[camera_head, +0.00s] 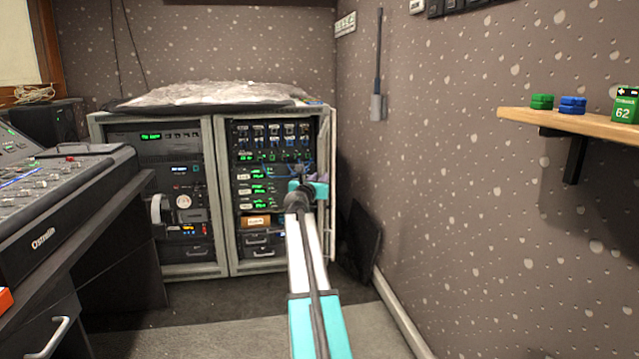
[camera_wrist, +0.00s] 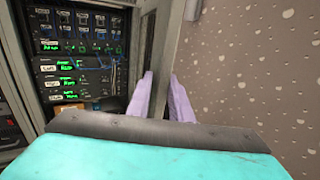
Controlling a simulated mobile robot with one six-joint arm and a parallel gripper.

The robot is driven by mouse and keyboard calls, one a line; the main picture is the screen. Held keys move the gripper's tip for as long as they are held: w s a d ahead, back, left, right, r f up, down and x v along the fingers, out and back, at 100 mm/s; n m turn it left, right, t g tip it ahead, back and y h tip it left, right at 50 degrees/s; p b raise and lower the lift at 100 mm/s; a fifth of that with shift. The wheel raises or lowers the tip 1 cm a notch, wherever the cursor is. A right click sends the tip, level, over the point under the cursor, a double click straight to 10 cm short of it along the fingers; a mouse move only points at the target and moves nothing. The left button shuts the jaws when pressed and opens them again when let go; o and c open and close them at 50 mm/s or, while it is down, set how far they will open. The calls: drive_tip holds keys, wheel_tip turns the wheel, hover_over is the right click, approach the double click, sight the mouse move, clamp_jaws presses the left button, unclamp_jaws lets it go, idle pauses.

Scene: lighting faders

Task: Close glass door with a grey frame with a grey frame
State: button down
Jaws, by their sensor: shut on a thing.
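The glass door with a grey frame (camera_head: 332,150) stands swung open at the right side of the right rack bay and is seen nearly edge-on. In the wrist view its grey frame (camera_wrist: 162,60) runs down between the two pale purple fingers of my gripper (camera_wrist: 160,98). The gripper is shut on this frame edge. In the head view my gripper (camera_head: 308,184) is at the door's middle height, partly hidden by my wrist. The rack cabinet (camera_head: 222,190) behind is open on this side, with lit green equipment (camera_wrist: 85,45) showing.
The mixing desk (camera_head: 60,215) stands at left. A dark panel (camera_head: 362,240) leans by the speckled right wall. A wooden shelf (camera_head: 570,123) with small items juts from that wall. The floor before the rack is clear.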

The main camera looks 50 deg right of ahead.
drive_tip(key=shift+w+a+f, duration=0.1)
drive_tip(key=shift+w+a, duration=0.35)
drive_tip(key=shift+w, duration=0.1)
drive_tip(key=shift+w, duration=0.1)
drive_tip(key=w+a+m+g+h+b, duration=0.1)
drive_tip(key=w+a+g, duration=0.1)
drive_tip(key=w+a, duration=0.2)
drive_tip(key=shift+w+m+g, duration=0.3)
drive_tip(key=shift+w+m, duration=0.1)
drive_tip(key=shift+w, duration=0.75)
idle(0.4)
drive_tip(key=w+a+m+g+p, duration=0.1)
drive_tip(key=w+a+g+p, duration=0.1)
drive_tip(key=w, duration=0.5)
drive_tip(key=shift+a+h, duration=0.3)
drive_tip(key=shift+a, duration=0.2)
idle(0.4)
drive_tip(key=shift+s, duration=0.1)
